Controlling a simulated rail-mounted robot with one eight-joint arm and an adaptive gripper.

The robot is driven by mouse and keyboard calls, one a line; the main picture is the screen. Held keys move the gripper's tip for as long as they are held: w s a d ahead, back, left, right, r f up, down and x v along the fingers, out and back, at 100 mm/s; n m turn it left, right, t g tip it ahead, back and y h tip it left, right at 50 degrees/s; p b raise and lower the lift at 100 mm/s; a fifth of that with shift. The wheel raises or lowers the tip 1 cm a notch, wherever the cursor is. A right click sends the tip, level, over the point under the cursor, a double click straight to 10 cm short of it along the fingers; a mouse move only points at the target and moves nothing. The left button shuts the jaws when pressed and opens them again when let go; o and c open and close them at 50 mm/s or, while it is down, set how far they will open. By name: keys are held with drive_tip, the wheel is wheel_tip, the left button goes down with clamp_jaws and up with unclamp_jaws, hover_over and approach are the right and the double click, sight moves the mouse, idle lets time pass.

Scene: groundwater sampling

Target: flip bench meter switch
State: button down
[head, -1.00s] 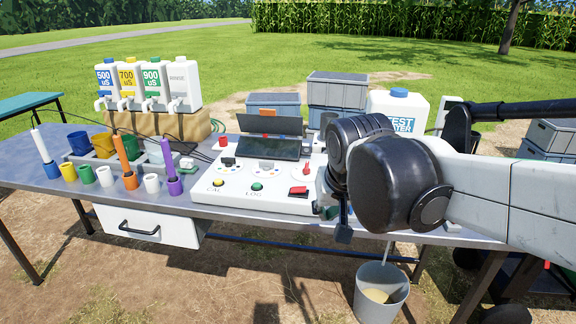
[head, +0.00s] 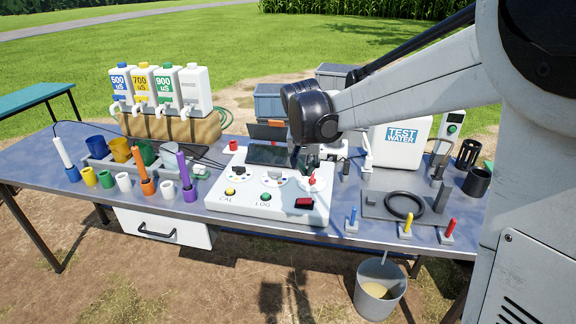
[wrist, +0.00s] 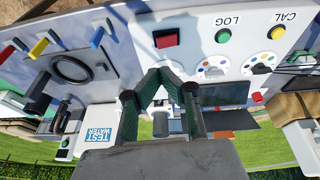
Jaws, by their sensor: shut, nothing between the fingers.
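The bench meter (head: 215,203) is a white console with a dark screen, dials and CAL and LOG buttons. Its red switch (head: 304,203) sits in a black frame at the front right corner. The switch also shows at the top of the wrist view (wrist: 165,38), which looks upside down. My gripper (head: 309,165) is over the right rear part of the meter, behind the switch and apart from it. In the wrist view its fingers (wrist: 160,72) come together with nothing held. Which way the switch is tipped is too small to tell.
A red-pointer dial (head: 313,182) stands close in front of my gripper. A white TEST WATER container (head: 399,143) and a black ring on a plate (head: 405,206) are to the right. Cups and probes stand left. A bucket (head: 380,290) is below the front edge.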

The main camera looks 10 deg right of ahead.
sight(308, 200)
drive_tip(key=w, duration=0.1)
drive_tip(key=w+p, duration=0.1)
drive_tip(key=w, duration=0.1)
drive_tip(key=shift+a+f, duration=0.2)
drive_tip(key=shift+m, duration=0.3)
drive_tip(key=x, duration=0.4)
drive_tip(key=p+x, duration=0.1)
drive_tip(key=x, duration=0.3)
drive_tip(key=s+x, duration=0.1)
drive_tip(key=x, duration=0.3)
drive_tip(key=shift+d+f, duration=0.25)
drive_tip(key=shift+d, duration=0.05)
drive_tip(key=shift+d+f+p, duration=0.15)
drive_tip(key=shift+f+p, duration=0.15)
drive_tip(key=shift+f, duration=0.5)
